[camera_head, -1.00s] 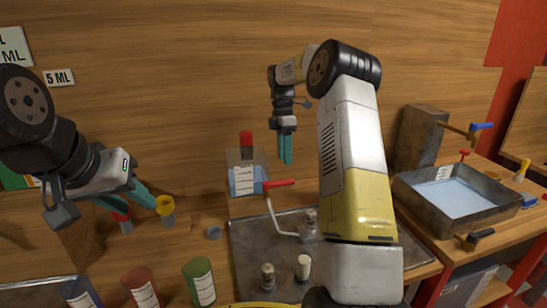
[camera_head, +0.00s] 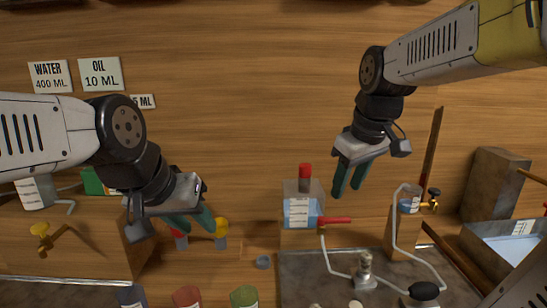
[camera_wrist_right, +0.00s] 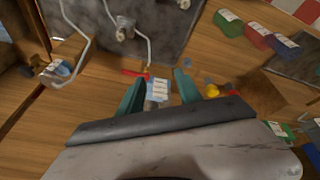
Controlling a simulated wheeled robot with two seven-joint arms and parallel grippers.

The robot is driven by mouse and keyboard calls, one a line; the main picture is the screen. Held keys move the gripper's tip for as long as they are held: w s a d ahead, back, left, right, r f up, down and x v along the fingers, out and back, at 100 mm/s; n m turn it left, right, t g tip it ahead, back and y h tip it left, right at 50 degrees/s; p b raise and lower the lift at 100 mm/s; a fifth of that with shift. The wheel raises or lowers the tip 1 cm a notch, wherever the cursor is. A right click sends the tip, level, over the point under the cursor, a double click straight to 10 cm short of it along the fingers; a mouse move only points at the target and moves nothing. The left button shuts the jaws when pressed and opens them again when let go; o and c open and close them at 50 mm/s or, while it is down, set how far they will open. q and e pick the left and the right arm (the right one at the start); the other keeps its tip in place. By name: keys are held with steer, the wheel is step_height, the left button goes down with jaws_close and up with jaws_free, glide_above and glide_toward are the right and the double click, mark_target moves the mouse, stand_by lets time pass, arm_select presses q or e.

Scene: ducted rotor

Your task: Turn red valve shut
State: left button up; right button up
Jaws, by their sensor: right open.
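A red valve handle (camera_head: 335,220) sticks out to the right from the front of a clear container of blue liquid (camera_head: 299,212) with a white label. The handle also shows in the right wrist view (camera_wrist_right: 135,72), just left of the container. My right gripper (camera_head: 348,181) is open and empty, above and to the right of the handle. In the right wrist view its fingers (camera_wrist_right: 157,88) stand on either side of the container in the picture; contact is not visible. My left gripper (camera_head: 192,222) looks open, close to small red and yellow parts; whether it touches them is unclear.
A red-topped post (camera_head: 305,172) rises behind the container. A dark metal tray (camera_head: 300,285) with fittings and tubing lies in front. A small bottle with a yellow valve (camera_head: 411,202) stands to the right. Coloured bottles line the front edge. A basin (camera_head: 500,245) is at far right.

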steer(key=s+a+f+m+t+y, duration=0.1)
steer(key=s+m, duration=0.4)
steer(key=s, duration=0.5)
steer(key=shift+a+f+m+t, duration=0.35)
steer(key=shift+f+t, duration=0.35)
steer(key=shift+f, duration=0.35)
